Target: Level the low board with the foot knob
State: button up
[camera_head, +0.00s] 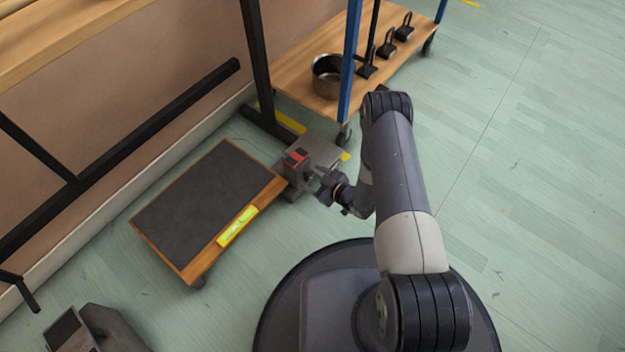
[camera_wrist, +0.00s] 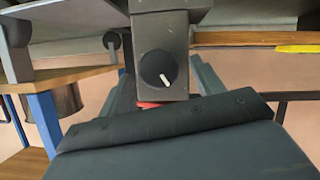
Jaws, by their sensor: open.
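The low board (camera_head: 205,208) is a dark panel in a wooden frame, with a yellow-green strip (camera_head: 237,227) on its front right edge. In the wrist view the box carries a round dark knob (camera_wrist: 157,69) with a white pointer mark. The knob lies ahead of my gripper (camera_wrist: 164,88); I cannot tell whether they touch. The board's edge and strip (camera_wrist: 298,48) show at upper right.
A wooden shelf cart (camera_head: 290,80) with blue posts holds a metal pot (camera_head: 327,77) and several black padlock-shaped weights (camera_head: 387,47). A black frame (camera_head: 120,155) runs along the left wall. A grey device (camera_head: 105,325) sits lower left. The floor at right is clear.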

jog(key=shift+w+a+f, duration=0.2)
jog(key=shift+w+a, duration=0.2)
jog(key=c, duration=1)
jog(key=shift+o, duration=0.2)
